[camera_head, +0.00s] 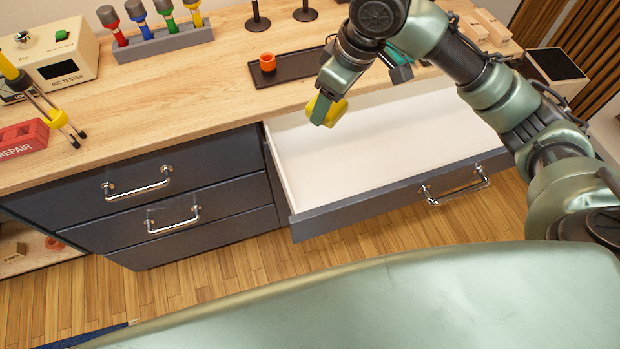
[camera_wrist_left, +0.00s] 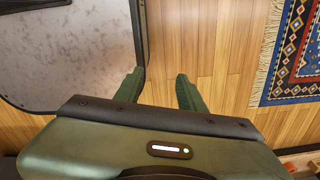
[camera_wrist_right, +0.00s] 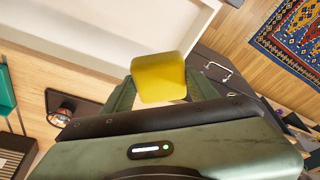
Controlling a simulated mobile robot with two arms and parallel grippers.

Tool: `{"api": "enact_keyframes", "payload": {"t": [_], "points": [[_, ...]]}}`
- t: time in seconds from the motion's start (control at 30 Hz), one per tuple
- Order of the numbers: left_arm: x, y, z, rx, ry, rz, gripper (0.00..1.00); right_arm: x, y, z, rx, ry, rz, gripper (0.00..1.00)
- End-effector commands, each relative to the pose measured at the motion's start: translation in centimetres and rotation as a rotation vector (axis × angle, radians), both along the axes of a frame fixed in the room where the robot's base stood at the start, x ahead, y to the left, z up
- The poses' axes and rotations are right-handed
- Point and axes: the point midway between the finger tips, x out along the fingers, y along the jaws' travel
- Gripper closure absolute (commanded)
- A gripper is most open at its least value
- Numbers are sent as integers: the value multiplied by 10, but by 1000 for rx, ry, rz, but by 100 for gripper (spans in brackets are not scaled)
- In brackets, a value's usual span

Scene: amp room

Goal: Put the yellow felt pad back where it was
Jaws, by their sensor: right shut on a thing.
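The yellow felt pad (camera_head: 337,112) is held by my right gripper (camera_head: 325,108) above the open drawer (camera_head: 350,160), near its back left part. In the right wrist view the yellow pad (camera_wrist_right: 160,78) sits between the fingers of the right gripper, which is shut on it. The drawer's white interior looks empty where I can see it; my right arm hides part of its right side. My left gripper (camera_wrist_left: 158,88) shows in the left wrist view, with its fingers apart and nothing between them, above the wooden floor.
Closed drawers (camera_head: 150,180) stand left of the open one.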

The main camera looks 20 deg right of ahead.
Motion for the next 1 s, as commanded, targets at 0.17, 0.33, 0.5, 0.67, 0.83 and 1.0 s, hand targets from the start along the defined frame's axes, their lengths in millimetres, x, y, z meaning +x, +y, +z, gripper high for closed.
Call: {"api": "enact_keyframes", "payload": {"t": [0.17,0.33,0.5,0.67,0.83,1.0], "points": [[49,-26,-17,-33,-73,7,60,16,11,-28,6,3,415,74],[56,-30,-26,-38,-81,9,60,25,18,-43,4,1,735,74],[28,-19,-32,-24,-41,5,60,29,21,-51,0,-1,905,74],[15,-14,-31,-16,-21,4,60,29,21,-71,0,5,942,74],[22,-14,-27,-17,-30,5,60,28,21,-116,0,6,941,74],[35,-16,-22,-21,-51,4,60,28,21,-161,0,5,941,74]]}}
